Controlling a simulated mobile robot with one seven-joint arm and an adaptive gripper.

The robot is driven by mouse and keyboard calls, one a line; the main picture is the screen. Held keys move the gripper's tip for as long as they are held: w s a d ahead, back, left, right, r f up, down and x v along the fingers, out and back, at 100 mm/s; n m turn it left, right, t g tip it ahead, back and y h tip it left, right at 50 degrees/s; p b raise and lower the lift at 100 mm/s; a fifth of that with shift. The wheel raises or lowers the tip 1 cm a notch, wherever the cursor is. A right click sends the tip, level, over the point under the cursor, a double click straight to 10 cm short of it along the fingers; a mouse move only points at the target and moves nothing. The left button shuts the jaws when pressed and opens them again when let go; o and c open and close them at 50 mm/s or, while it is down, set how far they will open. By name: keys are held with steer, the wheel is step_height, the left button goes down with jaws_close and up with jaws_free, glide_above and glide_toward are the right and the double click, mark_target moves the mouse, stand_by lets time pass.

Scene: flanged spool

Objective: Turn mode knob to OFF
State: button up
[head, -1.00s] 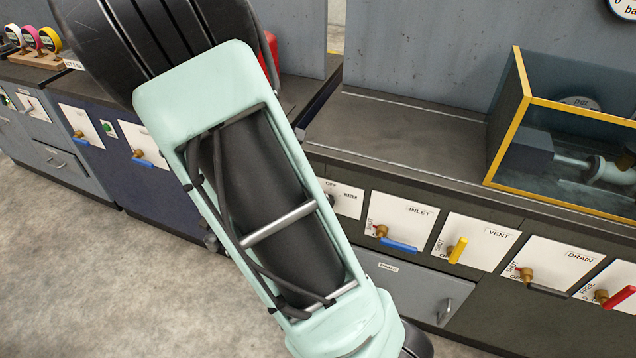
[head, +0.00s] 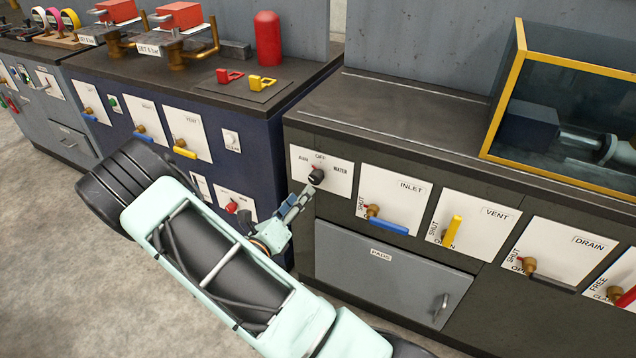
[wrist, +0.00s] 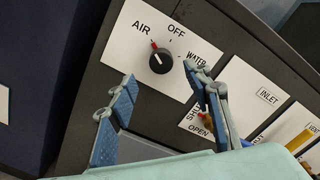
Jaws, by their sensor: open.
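The mode knob (head: 316,176) is a round black knob on a white plate marked AIR, OFF and WATER, at the left end of the dark cabinet front. In the wrist view the knob (wrist: 162,61) has a red pointer mark at its upper left, towards AIR; OFF is at its upper right. My gripper (head: 299,200) is just below and left of the knob in the head view, open and empty. In the wrist view my gripper (wrist: 163,76) has its blue-grey fingers spread, with the knob seen between and beyond the tips, apparently apart from them.
Right of the knob is the INLET valve with a blue handle (head: 392,227), then the VENT valve with a yellow handle (head: 453,231) and the DRAIN valve. A grey PADS drawer (head: 385,277) lies below. A blue cabinet (head: 215,130) stands at the left.

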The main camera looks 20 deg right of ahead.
mark_target(314, 180)
steer(key=b+x, duration=0.1)
steer(key=x, duration=0.8)
steer(key=shift+w+d+b, duration=0.1)
steer(key=shift+b, duration=0.2)
steer(key=shift+c, duration=0.3)
steer(key=c, duration=1.1)
steer(key=shift+m, duration=0.4)
steer(key=m, duration=0.4)
steer(key=shift+m, duration=0.4)
steer(key=m, duration=0.6)
steer(key=shift+b, duration=0.35)
